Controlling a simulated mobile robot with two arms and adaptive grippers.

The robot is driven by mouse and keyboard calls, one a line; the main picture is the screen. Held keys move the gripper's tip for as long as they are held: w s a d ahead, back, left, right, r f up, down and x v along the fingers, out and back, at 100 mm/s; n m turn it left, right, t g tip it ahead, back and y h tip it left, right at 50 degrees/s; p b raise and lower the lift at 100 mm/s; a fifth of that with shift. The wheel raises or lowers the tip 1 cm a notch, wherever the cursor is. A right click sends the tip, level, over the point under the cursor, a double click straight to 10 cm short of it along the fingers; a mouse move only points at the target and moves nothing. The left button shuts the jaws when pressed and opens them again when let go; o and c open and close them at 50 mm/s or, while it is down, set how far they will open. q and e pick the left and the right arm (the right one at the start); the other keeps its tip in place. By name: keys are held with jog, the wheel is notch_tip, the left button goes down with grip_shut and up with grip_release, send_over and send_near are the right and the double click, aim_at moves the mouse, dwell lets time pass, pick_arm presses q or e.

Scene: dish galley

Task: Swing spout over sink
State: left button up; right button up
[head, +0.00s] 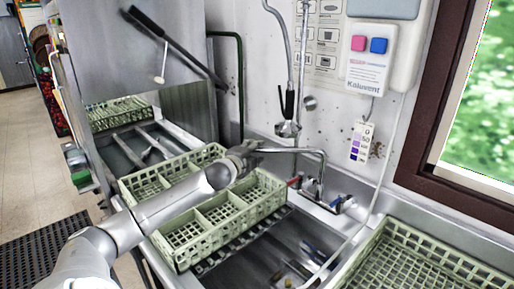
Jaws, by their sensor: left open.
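The metal spout (295,150) runs left from the faucet base (318,196) on the ledge by the wall. Its free end is above the far end of the green racks, to the left of the sink. The sink basin (262,262) is at the lower middle, with cutlery on its bottom. My left gripper (248,149) is at the spout's free end and is open. Whether its fingers touch the spout or stand around it is hard to tell. My right gripper is not in view.
Green dish racks (222,222) lie under and beside my left arm. Another green rack (432,262) stands at the lower right. A spray hose (289,126) hangs on the wall behind the spout. The dishwasher's open hood (135,45) is at the left.

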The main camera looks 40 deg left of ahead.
pick_arm(q)
jog(key=shift+p+x, duration=0.3)
jog(key=shift+x, duration=0.95)
jog(key=shift+c, duration=0.5)
grip_shut()
